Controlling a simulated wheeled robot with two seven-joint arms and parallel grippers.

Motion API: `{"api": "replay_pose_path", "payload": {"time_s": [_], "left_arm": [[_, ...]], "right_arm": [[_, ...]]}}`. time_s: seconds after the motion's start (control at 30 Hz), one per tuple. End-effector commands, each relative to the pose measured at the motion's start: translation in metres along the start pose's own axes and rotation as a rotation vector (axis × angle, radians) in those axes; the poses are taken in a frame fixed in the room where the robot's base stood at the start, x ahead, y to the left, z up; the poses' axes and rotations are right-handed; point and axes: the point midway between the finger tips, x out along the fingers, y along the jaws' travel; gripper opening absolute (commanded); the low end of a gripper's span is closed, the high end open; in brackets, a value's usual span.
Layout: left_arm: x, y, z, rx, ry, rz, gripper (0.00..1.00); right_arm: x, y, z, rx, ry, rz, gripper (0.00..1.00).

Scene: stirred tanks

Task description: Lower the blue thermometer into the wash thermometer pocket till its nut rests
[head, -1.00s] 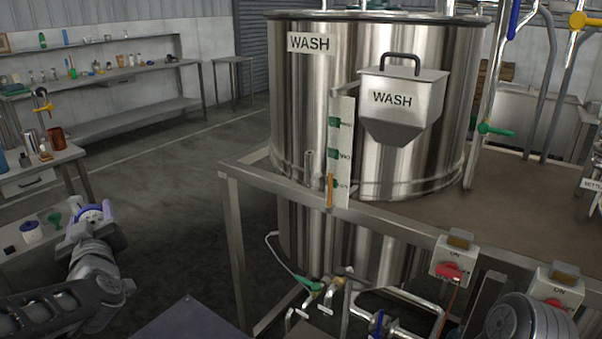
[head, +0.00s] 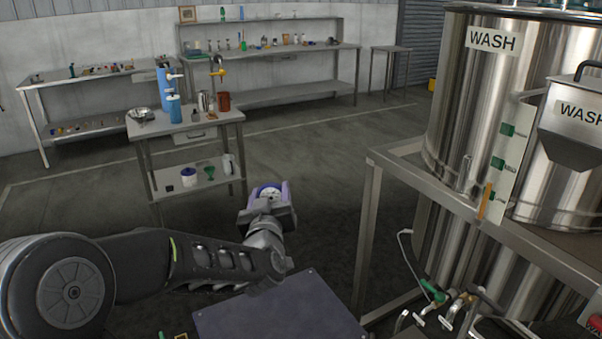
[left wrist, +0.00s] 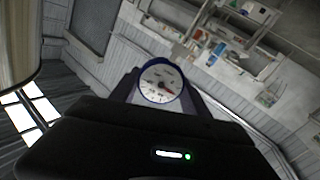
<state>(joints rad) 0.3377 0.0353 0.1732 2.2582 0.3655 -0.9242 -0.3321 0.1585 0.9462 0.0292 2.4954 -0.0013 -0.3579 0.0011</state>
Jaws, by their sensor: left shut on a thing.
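The blue thermometer (head: 270,193) has a round white dial with a blue rim. My left gripper (head: 269,207) is shut on it and holds it in the open space left of the wash stand. In the left wrist view the dial (left wrist: 161,82) faces the camera between the fingers, and its stem is hidden. The wash tank (head: 450,110) stands at the right. A short upright metal tube (head: 466,172) at its lower left front may be the wash thermometer pocket; the thermometer is well apart from it. My right gripper is not in view.
The steel stand (head: 400,165) carries the tank, with a gauge strip (head: 507,165) beside the tube. Valves and a green-handled tap (head: 432,291) lie below its edge. A small bench (head: 188,122) stands behind my left arm. The floor between bench and stand is clear.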

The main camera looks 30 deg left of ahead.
Motion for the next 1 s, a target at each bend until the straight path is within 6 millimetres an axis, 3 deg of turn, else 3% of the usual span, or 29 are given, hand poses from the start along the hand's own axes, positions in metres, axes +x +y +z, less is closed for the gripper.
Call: {"api": "replay_pose_path", "payload": {"time_s": [0.03,0.2,0.3,0.43,0.6,1.0], "left_arm": [[0.0,0.011,0.025,0.002,-0.019,0.031,0.11],[-0.012,0.055,0.105,-0.001,-0.06,0.175,0.11],[-0.029,0.082,0.149,-0.003,-0.084,0.272,0.11],[-0.055,0.111,0.192,-0.003,-0.11,0.379,0.11],[-0.077,0.13,0.218,-0.002,-0.124,0.457,0.11],[-0.081,0.133,0.221,0.0,-0.124,0.469,0.11]], "right_arm": [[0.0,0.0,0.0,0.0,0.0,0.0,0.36],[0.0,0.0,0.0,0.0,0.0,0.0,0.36],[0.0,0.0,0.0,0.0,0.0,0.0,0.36],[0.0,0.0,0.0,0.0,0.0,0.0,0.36],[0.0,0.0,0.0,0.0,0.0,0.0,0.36],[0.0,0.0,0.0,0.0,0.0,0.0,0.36]]}}
